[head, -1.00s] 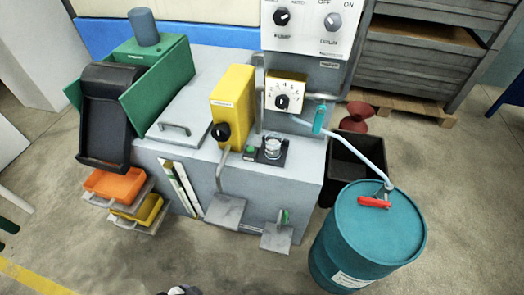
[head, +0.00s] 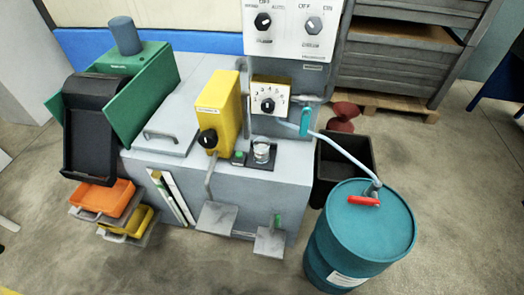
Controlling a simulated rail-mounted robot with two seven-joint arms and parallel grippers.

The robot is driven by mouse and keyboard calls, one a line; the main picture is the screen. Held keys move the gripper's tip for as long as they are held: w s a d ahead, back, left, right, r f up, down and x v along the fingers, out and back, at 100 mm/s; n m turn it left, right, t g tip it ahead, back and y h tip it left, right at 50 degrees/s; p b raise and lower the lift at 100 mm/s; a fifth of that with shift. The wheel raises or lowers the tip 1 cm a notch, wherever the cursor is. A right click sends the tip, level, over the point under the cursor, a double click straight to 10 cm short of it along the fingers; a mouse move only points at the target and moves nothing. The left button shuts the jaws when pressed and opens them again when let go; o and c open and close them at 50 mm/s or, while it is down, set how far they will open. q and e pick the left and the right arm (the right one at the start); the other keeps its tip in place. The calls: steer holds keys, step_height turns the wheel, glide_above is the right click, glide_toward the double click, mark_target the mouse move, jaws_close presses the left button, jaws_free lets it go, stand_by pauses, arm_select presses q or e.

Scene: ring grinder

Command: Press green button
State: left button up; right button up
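Another green part (head: 277,222) shows on the right foot pedal (head: 270,241), low at the machine's front. Neither of my grippers is in view.
A teal barrel (head: 345,240) with a red handle (head: 363,201) stands front right, with a pale hose running to the machine. A black bin (head: 343,165) is behind it. Orange (head: 101,198) and yellow (head: 130,221) trays stick out at left. The front floor is clear.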

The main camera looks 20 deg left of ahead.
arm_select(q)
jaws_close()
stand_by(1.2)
